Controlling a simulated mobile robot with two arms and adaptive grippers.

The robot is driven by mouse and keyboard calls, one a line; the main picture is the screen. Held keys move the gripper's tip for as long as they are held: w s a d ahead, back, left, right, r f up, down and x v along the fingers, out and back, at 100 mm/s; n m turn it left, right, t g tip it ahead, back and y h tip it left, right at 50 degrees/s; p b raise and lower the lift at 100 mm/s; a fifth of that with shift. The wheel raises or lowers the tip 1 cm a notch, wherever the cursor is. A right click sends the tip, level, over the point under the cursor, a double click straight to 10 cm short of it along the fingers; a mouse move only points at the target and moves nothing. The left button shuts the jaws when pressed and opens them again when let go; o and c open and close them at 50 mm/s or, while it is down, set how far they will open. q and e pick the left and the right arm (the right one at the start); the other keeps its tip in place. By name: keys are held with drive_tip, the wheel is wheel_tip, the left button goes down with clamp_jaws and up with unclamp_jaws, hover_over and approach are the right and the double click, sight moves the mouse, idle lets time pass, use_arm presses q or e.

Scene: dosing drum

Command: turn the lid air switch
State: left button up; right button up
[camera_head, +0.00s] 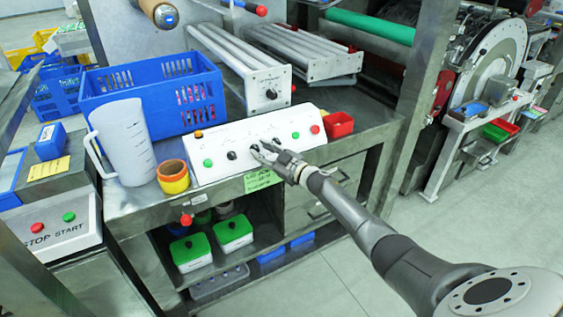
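A white sloped control panel (212,143) stands on the metal workbench, with green and red buttons and several black rotary switches along its face. One black switch (231,155) shows clear to the left of my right gripper. I cannot read the small labels, so I cannot tell which switch is the lid air switch. My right gripper (262,151) reaches in from the lower right, with its fingertips at the middle of the panel, at or just over a switch there. The fingers hide that switch, and I cannot tell whether they touch it. My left gripper is not in view.
A grey roller unit (268,88) is behind. A steel post (421,95) rises at right.

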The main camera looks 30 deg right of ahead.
drive_tip(key=v, duration=1)
idle(0.4)
drive_tip(key=s+f+m+g+h, duration=0.15)
drive_tip(key=s+f, duration=0.25)
drive_tip(key=f, duration=0.5)
drive_tip(key=s+f+m+g+h, duration=0.15)
drive_tip(key=s+f, duration=0.25)
drive_tip(key=f, duration=0.6)
drive_tip(key=s+f+m+g+h, duration=0.15)
drive_tip(key=s+f, duration=0.25)
drive_tip(key=f, duration=0.5)
drive_tip(key=s+a+f+g, duration=0.2)
drive_tip(key=s+f, duration=0.6)
drive_tip(key=s+a+f+g, duration=0.3)
drive_tip(key=s+f, duration=0.4)
drive_tip(key=s, duration=0.1)
drive_tip(key=s+a+f+g, duration=0.2)
drive_tip(key=s+a+f, duration=0.1)
drive_tip(key=s, duration=0.6)
drive_tip(key=s+a+f+g, duration=0.2)
drive_tip(key=s+a+f, duration=0.2)
drive_tip(key=s, duration=0.6)
drive_tip(key=s+a+f+m+g, duration=0.1)
drive_tip(key=s+a+f+g, duration=0.2)
drive_tip(key=s, duration=0.7)
drive_tip(key=shift+a+f, duration=0.55)
drive_tip(key=shift+a, duration=0.45)
